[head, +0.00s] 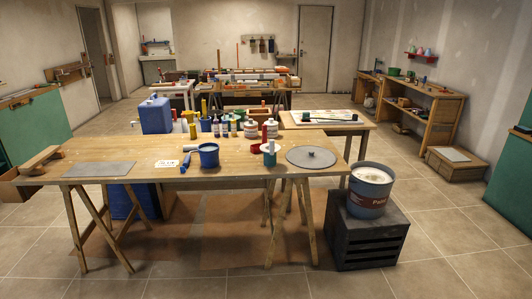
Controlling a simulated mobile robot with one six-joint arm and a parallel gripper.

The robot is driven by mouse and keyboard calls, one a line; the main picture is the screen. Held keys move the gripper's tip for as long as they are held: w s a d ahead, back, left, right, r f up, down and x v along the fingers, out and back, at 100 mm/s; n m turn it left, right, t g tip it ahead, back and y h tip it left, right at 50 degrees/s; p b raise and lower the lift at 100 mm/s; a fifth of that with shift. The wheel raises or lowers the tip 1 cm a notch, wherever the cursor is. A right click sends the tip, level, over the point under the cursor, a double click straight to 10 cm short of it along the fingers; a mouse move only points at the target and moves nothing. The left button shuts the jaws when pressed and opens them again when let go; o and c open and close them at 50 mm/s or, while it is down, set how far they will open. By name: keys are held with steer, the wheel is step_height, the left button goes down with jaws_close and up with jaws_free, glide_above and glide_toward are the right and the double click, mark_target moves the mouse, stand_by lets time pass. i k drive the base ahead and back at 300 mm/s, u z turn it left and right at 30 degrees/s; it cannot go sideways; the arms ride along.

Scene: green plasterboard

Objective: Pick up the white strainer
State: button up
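I cannot make out a white strainer for certain. A small white round piece (277,147) lies on the wooden table (230,178) behind a teal-and-white container (269,158); it is too small to identify. A large blue-grey paint bucket (368,198) has a white, round top surface (371,175); I cannot tell whether this is paint or a strainer. My gripper is not in view, so its position relative to these things does not show.
The bucket stands on a dark crate (368,237) right of the table. A grey disc (311,157), a blue pot (208,155), a grey sheet (99,169) and several bottles are on the table. Tiled floor (450,240) is open in front and at right.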

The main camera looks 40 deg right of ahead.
mark_target(271, 148)
steer(key=z, duration=0.05)
steer(key=i, duration=1)
